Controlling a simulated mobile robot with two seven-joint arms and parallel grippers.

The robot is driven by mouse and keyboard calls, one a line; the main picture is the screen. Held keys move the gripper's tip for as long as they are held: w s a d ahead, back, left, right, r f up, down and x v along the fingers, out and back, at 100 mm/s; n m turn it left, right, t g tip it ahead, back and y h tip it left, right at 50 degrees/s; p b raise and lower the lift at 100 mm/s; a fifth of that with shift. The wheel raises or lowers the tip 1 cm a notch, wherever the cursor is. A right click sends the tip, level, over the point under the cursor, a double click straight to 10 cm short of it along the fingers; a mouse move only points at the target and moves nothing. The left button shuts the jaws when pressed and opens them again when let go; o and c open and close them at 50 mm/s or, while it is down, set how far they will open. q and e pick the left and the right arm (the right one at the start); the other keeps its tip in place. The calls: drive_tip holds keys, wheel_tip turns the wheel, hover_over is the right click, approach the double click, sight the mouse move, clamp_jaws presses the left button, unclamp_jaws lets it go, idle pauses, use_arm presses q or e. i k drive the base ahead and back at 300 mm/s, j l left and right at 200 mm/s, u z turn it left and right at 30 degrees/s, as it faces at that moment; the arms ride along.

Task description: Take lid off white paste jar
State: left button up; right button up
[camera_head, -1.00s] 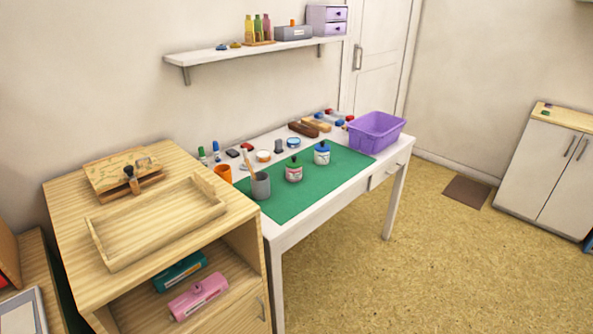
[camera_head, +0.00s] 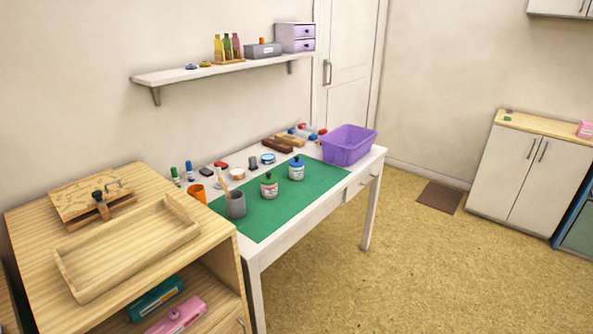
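Two small jars stand upright on the green mat (camera_head: 284,217) on the white table. The farther one is a pale jar (camera_head: 295,174) with a blue lid (camera_head: 297,162) on top. The nearer one is a pale jar (camera_head: 268,190) with a reddish label and a dark green top (camera_head: 268,176). The labels are too small to read, so I cannot tell for sure which is the white paste jar. Both look closed. Neither of my grippers is in view.
A grey cup (camera_head: 236,206) with a stick and an orange cup (camera_head: 194,193) stand left of the jars. A purple bin (camera_head: 348,146) is at the table's right end. A wooden cabinet (camera_head: 150,185) with a tray abuts the table's left.

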sight(295, 173)
drive_tip(key=u, duration=0.4)
drive_tip(key=i+l+u, duration=0.15)
drive_tip(key=l+u, duration=0.2)
drive_tip(key=i+l+u, duration=0.1)
drive_tip(key=l+u, duration=0.25)
drive_tip(key=i+l+u, duration=0.15)
drive_tip(key=l, duration=0.3)
drive_tip(key=l+u, duration=0.15)
drive_tip(key=l, duration=0.3)
drive_tip(key=l+u, duration=0.2)
drive_tip(key=l, duration=2.9)
drive_tip(key=i, duration=0.05)
